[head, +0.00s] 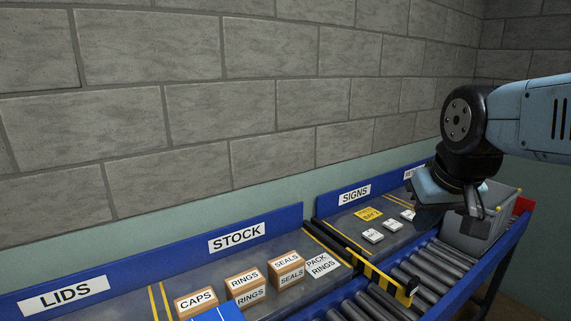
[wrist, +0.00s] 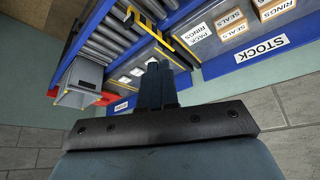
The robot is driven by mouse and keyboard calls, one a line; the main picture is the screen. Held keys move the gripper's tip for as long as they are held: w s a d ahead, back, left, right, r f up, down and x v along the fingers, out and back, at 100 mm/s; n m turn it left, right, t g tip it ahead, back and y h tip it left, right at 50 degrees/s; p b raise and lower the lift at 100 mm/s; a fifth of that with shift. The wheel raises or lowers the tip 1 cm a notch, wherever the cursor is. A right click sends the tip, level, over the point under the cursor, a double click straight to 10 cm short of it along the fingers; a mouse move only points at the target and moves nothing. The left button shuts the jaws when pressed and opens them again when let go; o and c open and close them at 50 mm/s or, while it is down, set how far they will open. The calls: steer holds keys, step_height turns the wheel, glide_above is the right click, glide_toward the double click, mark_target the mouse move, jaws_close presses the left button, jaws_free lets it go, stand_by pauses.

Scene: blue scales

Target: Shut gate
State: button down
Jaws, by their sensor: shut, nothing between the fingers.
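The gate looks to be the yellow-and-black striped bar (head: 388,279), with a black end piece, reaching out over the rollers in the head view. In the wrist view the striped bar (wrist: 150,27) is at the top, beyond my fingers. My gripper (head: 476,208) is at the right in the head view, in front of the grey bin and to the right of the bar, apart from it. In the wrist view my gripper (wrist: 157,82) has its fingers together with nothing between them.
A roller conveyor (head: 433,264) runs along the front with a blue side rail. A grey bin (head: 470,238) stands at its far end. Small boxes marked RINGS (head: 246,287) and CAPS (head: 196,303) sit on the STOCK shelf. White cards (head: 372,236) lie under SIGNS. A block wall rises behind.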

steer(key=c, duration=1.8)
jaws_free()
steer(key=shift+s+a+r, duration=0.1)
steer(key=shift+s+a, duration=0.05)
steer(key=shift+s, duration=0.4)
steer(key=shift+o, duration=0.7)
steer(key=o, duration=0.3)
steer(key=shift+o, duration=0.8)
steer(key=shift+w+m, duration=0.2)
steer(key=shift+m, duration=0.1)
steer(key=shift+o, duration=0.4)
steer(key=w+d+f+m+g+y, duration=0.1)
steer(key=w+d+f+m+g, duration=0.3)
steer(key=w, duration=0.7)
step_height(320, 180, down, 2)
steer(key=shift+d+f+m, duration=0.15)
steer(key=shift+d+m, duration=0.65)
steer(key=shift+d, duration=0.3)
steer(key=m+g+y, duration=0.3)
steer(key=m+g, duration=0.1)
steer(key=m, duration=0.2)
glide_toward(415, 279)
steer(key=x, duration=1.2)
steer(key=shift+f, duration=0.1)
jaws_close()
